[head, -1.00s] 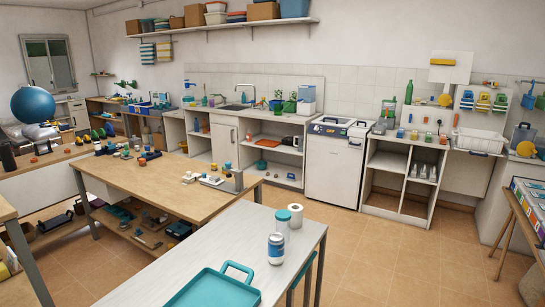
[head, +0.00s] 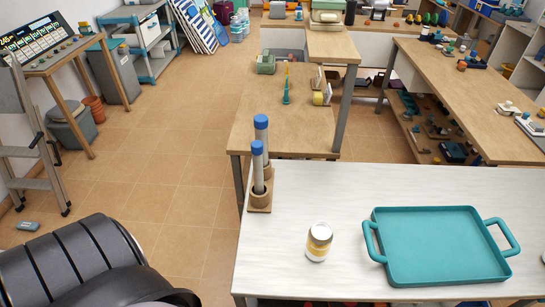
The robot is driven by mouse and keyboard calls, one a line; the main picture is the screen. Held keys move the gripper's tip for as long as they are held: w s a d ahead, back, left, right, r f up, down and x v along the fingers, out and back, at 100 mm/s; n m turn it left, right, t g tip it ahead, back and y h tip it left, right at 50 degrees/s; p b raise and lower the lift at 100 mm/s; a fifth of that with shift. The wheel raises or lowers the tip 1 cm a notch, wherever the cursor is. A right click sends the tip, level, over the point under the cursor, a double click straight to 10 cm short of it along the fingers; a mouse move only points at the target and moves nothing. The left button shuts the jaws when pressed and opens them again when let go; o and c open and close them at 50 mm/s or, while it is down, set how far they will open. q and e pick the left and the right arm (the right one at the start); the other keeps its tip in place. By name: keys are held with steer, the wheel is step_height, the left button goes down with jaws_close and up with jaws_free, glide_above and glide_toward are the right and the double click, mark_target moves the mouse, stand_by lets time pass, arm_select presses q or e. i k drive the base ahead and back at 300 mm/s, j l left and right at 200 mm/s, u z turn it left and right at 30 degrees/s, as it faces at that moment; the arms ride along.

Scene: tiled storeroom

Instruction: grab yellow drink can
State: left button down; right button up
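A short can with a silver top and a yellow band around a pale body (head: 318,242) stands upright on the white table (head: 300,195), near its front left part. It stands left of a teal tray (head: 440,245) and apart from it. A dark ribbed, rounded shape, which may be part of my own arm, fills the lower left corner. Neither of my grippers can be made out in the head view, so I cannot see their fingers.
Two blue-capped tubes (head: 258,165) stand in wooden holders at the table's left edge. A wooden table (head: 265,125) adjoins behind. A grey stepladder (head: 30,150) stands at the left. Tiled floor (head: 165,190) is clear between them.

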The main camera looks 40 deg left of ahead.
mark_target(320, 235)
steer(key=u, duration=0.7)
steer(key=k+j+z, duration=0.3)
steer(key=z, duration=0.35)
steer(key=k, duration=0.05)
